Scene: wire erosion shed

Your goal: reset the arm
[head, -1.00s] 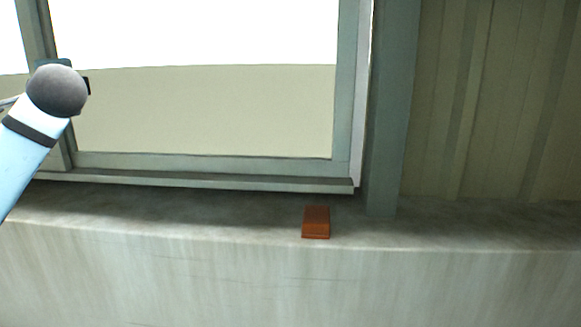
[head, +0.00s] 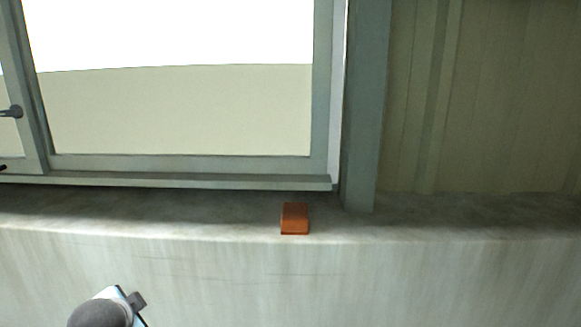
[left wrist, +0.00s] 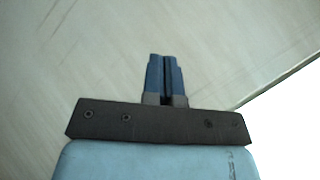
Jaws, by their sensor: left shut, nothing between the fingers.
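My left gripper (left wrist: 164,76) shows in the left wrist view with its two blue fingers together and nothing between them. A pale, streaked surface lies beyond the fingers, apart from them as far as I can tell. In the head view, part of my left arm (head: 104,309) shows at the bottom left, in front of the wall below the ledge. Its fingers cannot be seen there. My right gripper is in neither view.
A window (head: 180,168) with a grey frame and a dark handle (head: 12,112) stands above a concrete ledge (head: 420,215). An orange-brown block (head: 295,218) lies on the ledge near a grey post (head: 363,110). Ribbed panelling (head: 490,90) is at the right.

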